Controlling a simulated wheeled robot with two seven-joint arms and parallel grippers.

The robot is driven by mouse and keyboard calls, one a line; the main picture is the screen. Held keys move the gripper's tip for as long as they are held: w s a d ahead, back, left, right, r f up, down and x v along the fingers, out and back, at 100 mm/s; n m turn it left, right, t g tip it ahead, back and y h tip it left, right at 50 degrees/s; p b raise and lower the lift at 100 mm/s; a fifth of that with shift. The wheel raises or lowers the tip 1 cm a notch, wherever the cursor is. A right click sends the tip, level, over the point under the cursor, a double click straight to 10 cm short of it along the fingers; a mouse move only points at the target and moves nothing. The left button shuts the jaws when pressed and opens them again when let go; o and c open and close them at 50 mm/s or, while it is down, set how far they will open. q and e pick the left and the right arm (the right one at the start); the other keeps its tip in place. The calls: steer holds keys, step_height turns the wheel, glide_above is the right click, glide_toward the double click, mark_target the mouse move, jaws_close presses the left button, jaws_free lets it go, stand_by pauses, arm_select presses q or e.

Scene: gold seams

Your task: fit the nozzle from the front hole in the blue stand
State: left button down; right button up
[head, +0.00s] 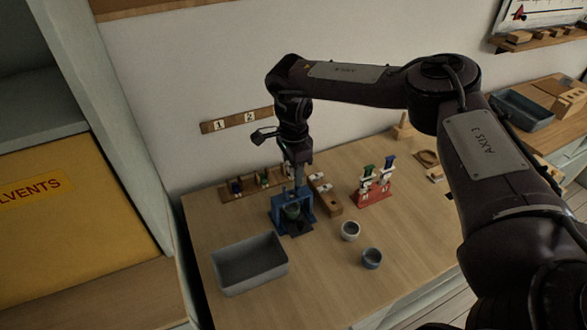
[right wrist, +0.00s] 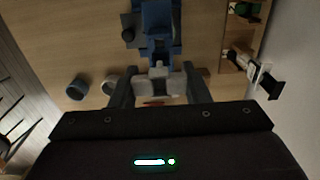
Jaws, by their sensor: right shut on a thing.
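The blue stand (head: 307,205) stands on the table in the head view, with a dark base and a greenish round part (head: 292,211) inside its frame. It also shows at the top of the right wrist view (right wrist: 157,22). My right gripper (head: 300,182) points down just above the stand. In the right wrist view its fingers (right wrist: 158,82) are shut on a small pale piece, seemingly the nozzle (right wrist: 158,70), mostly hidden between the pads. I cannot tell whether the piece touches the stand. A wooden block (head: 331,207) with white pieces stands just right of the stand. My left gripper is out of view.
A grey bin (head: 250,281) stands in front of the stand. Two small cups, one pale (head: 350,231) and one blue-grey (head: 371,259), stand to the right. A red rack (head: 374,196) holds green and blue syringe-like pieces. A wooden rack (head: 228,193) lies along the wall. The front right table is clear.

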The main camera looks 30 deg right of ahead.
steer(key=shift+f+b, duration=0.5)
steer(key=shift+f, duration=0.1)
steer(key=shift+f+p, duration=0.35)
stand_by(0.6)
steer(key=shift+f, duration=0.55)
stand_by(0.6)
steer(key=shift+f+b, duration=1.7)
steer(key=shift+f, duration=1.65)
stand_by(0.9)
steer(key=o, duration=1)
steer(key=shift+o, duration=0.2)
